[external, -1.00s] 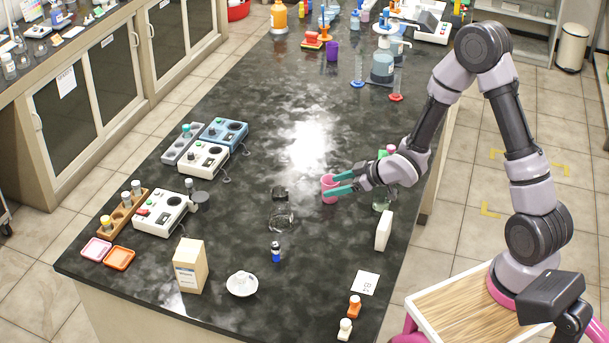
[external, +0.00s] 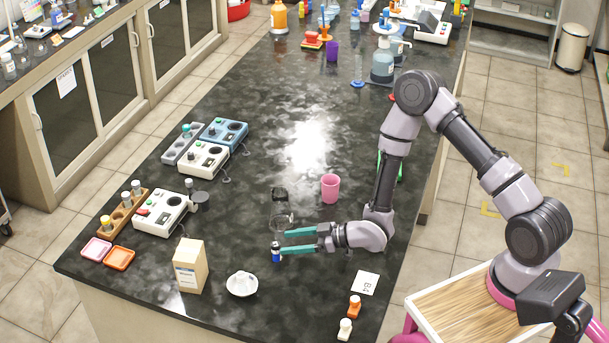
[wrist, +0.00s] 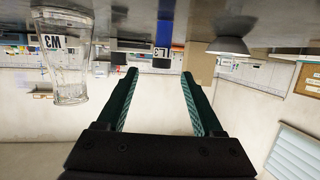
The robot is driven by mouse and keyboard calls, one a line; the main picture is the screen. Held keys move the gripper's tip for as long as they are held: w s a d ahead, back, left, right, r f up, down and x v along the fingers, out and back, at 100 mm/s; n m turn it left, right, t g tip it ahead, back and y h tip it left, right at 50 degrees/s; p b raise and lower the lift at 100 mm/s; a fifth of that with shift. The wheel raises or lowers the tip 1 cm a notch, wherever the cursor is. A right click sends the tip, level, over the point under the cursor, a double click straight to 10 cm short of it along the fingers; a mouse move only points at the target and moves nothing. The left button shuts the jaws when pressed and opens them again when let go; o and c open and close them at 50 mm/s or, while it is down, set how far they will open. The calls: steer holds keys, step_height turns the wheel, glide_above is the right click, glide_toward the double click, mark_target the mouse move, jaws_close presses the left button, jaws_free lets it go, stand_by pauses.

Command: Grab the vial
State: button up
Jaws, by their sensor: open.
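The vial (external: 276,255) is small and dark-capped with a blue band. It stands upright on the dark bench near the front. In the wrist view, which looks upside down, the vial (wrist: 163,40) shows a white label reading L3. My gripper (external: 285,243) is low over the bench with its teal fingers spread, pointing left at the vial. In the wrist view the vial lines up with the gap between the fingertips (wrist: 160,74), just beyond them. Nothing is held. In the external view the fingertips look very near the vial; I cannot tell whether they touch.
A white mortar (external: 242,286) and a tan box (external: 190,266) stand to the left. A pink cup (external: 330,188) stands behind my gripper, and a B4 card (external: 365,283) lies to the right.

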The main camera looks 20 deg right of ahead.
mark_target(275, 244)
steer(key=x, duration=0.5)
steer(key=shift+s+a+f, duration=0.1)
steer(key=shift+f, duration=0.35)
jaws_close()
